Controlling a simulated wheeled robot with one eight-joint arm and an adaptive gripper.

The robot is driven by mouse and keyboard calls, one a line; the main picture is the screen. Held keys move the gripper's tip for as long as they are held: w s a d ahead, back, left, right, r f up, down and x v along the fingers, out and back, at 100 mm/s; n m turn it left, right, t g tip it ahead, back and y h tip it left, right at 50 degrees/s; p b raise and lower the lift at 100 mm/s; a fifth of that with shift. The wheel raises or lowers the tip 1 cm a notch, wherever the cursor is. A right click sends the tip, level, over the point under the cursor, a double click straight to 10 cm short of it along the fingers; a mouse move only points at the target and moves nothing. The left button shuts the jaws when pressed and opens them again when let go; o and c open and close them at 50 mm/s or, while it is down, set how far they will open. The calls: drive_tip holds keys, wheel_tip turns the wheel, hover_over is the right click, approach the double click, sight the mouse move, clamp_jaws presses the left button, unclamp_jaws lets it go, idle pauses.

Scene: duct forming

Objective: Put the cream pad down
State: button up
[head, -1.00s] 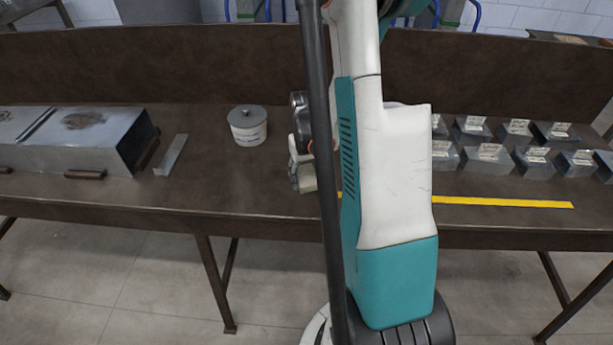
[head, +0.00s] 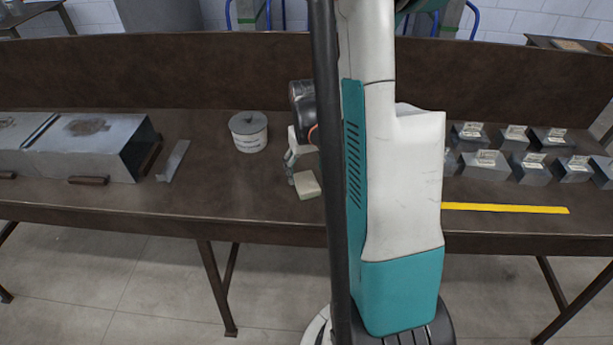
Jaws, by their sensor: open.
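The cream pad (head: 307,186) lies on the brown bench (head: 230,200), near its front edge, just left of my black column. My gripper (head: 296,172) is right behind and above the pad, with its visible finger at the pad's left rear side. It is open. The other finger and part of the wrist are hidden behind my column and arm, so I cannot tell whether a finger still touches the pad.
A metal strip (head: 173,161) and a metal duct (head: 90,146) lie farther left. Several metal boxes (head: 484,164) and a yellow strip (head: 505,208) are at right.

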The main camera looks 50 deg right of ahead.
sight(306, 181)
wheel_tip(306, 181, up, 7)
drive_tip(key=p, duration=0.2)
idle(0.6)
